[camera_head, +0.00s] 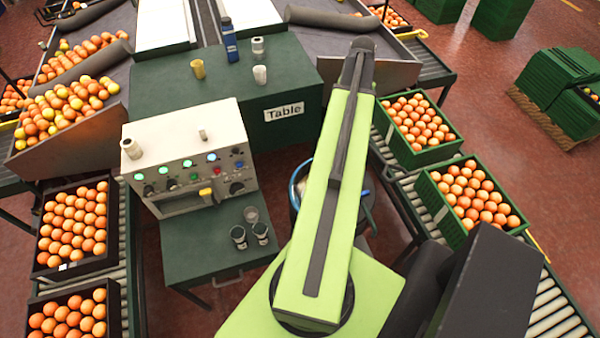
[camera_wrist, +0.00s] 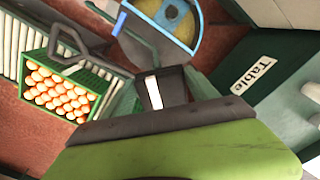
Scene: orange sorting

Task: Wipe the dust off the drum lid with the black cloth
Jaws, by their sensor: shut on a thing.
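The drum (camera_head: 294,190) stands behind my green arm in the head view, and only part of its blue rim shows. In the wrist view the drum lid (camera_wrist: 176,17) is at the top, tan and grey inside a blue rim, cut off by the frame edge. My gripper (camera_wrist: 158,84) is in the middle of the wrist view, just below the lid in the picture. It is shut on a dark thing (camera_wrist: 172,87) that looks like the black cloth; its outline is unclear. The gap to the lid cannot be judged. In the head view my arm hides the gripper.
A green table (camera_head: 215,125) and a control box (camera_head: 190,150) stand left of the drum. A small green stand (camera_head: 205,265) holds several cups. Green orange crates (camera_head: 447,153) line the roller conveyor at right. Black crates (camera_head: 40,262) stand at left.

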